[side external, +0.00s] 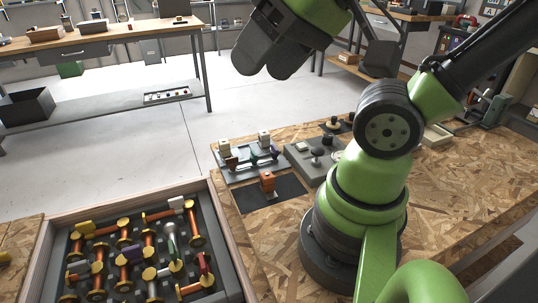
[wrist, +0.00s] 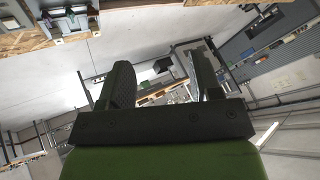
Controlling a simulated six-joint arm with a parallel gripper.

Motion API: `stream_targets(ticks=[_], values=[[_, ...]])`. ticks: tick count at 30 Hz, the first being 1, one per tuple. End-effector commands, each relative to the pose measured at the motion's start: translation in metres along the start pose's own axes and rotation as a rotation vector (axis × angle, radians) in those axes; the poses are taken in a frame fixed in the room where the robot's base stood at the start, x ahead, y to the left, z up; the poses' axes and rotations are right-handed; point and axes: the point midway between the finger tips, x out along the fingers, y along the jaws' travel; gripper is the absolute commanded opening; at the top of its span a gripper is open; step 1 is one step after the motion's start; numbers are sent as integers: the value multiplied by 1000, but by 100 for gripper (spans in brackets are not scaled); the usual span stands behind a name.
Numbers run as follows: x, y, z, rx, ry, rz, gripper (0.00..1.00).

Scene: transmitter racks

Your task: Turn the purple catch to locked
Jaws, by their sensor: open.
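My gripper (side external: 262,70) is high above the workbench at the top of the side view, with its dark fingers apart. The wrist view also shows it (wrist: 160,62) open, with nothing between the fingers. A blue-grey rack plate (side external: 240,178) on the bench carries two whitish blocks and small dark parts, one reddish-brown and others dark blue or purple (side external: 275,154). These are too small to tell which is the purple catch or how it is turned. A plate with whitish blocks (wrist: 68,14) shows at the wrist view's upper left. My gripper is well away from it.
A wood-framed tray (side external: 228,240) at lower left holds several gold-ended spools with coloured tabs. An orange block (side external: 267,181) stands on a black mat (side external: 285,191). A grey box with a black knob (side external: 317,153) is beside the rack plate. Bare bench lies right of my base.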

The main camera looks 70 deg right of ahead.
Motion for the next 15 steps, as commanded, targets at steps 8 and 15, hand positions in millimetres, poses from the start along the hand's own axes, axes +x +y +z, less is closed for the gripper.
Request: stream_targets(ticks=[8,15], values=[[18,16,-25,-140,-53,99,60],[66,76,-69,-479,-246,235,60]])
